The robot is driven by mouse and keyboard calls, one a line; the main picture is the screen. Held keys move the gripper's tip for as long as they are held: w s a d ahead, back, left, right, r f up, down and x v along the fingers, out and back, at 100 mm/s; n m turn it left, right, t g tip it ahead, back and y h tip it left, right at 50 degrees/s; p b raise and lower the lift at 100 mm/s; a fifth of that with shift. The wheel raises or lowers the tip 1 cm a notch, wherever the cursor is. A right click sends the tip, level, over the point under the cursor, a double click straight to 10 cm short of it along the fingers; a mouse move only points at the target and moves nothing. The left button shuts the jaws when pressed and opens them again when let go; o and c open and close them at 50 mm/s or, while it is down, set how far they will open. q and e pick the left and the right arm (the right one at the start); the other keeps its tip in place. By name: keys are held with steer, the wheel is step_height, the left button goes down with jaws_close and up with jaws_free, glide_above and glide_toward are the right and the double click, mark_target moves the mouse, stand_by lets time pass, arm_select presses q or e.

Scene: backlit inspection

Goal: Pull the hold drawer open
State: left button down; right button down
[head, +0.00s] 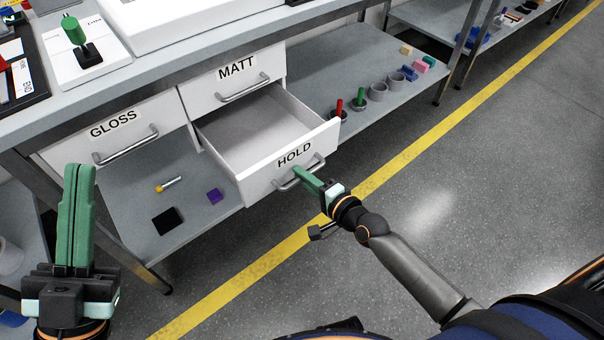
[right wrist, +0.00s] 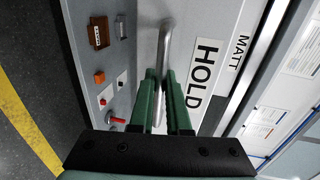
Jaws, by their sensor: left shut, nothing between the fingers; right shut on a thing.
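The drawer labelled HOLD (head: 294,160) stands pulled out from under the bench in the head view. Its inside (head: 255,118) shows empty where I can see it. My right gripper (head: 300,174) is shut on the metal bar handle (head: 312,168) on the drawer's front. In the right wrist view, the green fingers (right wrist: 167,92) are on either side of the handle (right wrist: 164,50), beside the HOLD label (right wrist: 202,75). My left gripper (head: 78,172) is shut and empty, pointing up at the lower left, away from the drawers.
The MATT drawer (head: 236,85) and GLOSS drawer (head: 125,130) are closed. The lower shelf (head: 190,235) holds a purple block (head: 215,196), a black square (head: 167,221) and several cups and blocks. Open floor (head: 430,180) with a yellow line lies in front.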

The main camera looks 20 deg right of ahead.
steer(key=c, duration=1.2)
jaws_free()
arm_select(q)
steer(key=shift+r, duration=0.1)
arm_select(e)
steer(key=shift+o, duration=0.2)
arm_select(q)
steer(key=shift+s+r, duration=0.1)
